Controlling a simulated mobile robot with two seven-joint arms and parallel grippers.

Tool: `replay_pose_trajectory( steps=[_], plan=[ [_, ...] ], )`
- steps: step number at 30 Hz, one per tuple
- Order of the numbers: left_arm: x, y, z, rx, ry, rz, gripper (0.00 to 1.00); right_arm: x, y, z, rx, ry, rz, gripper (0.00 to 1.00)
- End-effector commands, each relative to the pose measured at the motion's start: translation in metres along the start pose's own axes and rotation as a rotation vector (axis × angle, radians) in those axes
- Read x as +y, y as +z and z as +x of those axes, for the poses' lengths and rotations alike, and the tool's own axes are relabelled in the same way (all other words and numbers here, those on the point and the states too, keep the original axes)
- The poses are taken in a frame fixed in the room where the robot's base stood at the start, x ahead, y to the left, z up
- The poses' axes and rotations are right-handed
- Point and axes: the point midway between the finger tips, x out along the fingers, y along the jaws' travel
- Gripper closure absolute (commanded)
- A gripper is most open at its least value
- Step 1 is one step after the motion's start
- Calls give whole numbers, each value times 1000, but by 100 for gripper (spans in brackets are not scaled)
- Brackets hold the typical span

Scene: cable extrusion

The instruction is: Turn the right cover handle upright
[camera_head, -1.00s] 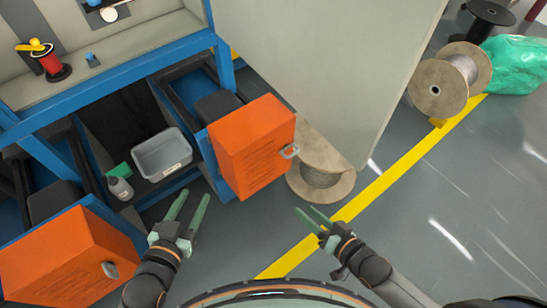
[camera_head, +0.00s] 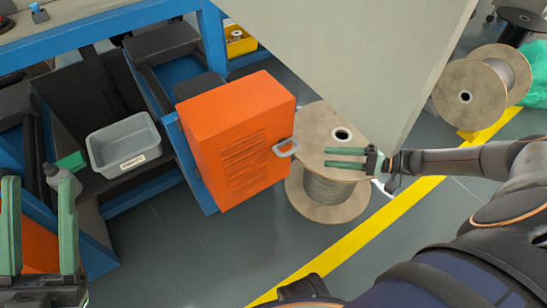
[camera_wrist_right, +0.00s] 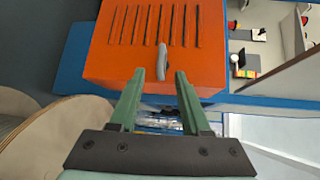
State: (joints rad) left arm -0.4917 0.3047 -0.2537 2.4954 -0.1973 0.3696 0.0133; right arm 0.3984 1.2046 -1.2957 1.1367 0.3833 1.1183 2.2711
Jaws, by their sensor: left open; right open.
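The right orange cover (camera_head: 235,140) stands at the end of a blue frame in the head view. Its grey handle (camera_head: 286,148) sits near the cover's right edge; in the right wrist view the handle (camera_wrist_right: 162,62) runs parallel to the slots. My right gripper (camera_head: 328,157) is open and empty, just right of the handle, its fingers pointing at it. In the right wrist view the handle lies ahead, between the lines of the fingertips (camera_wrist_right: 160,78), with no visible contact. My left gripper (camera_head: 39,176) is open at the lower left, away from this cover.
A wooden cable spool (camera_head: 325,208) stands on the floor under my right gripper. A pale panel (camera_head: 365,60) rises behind it. The left orange cover (camera_head: 40,248) is mostly hidden behind my left gripper.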

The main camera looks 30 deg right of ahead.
Motion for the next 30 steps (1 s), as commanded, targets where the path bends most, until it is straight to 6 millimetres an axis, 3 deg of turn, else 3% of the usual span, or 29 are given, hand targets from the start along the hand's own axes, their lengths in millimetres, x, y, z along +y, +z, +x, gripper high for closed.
replay_pose_trajectory(
  steps=[3,7,21,30],
  plan=[
    [3,-4,-4,35,5,7,50,1,-9,-11,2,-2,32,53],
    [4,-5,-5,40,6,10,50,-1,-10,-4,0,-5,42,53],
    [14,15,-20,22,14,23,50,0,-9,85,-3,-4,39,53],
    [17,21,-24,17,19,32,50,-1,-9,112,0,0,40,53]
  ],
)
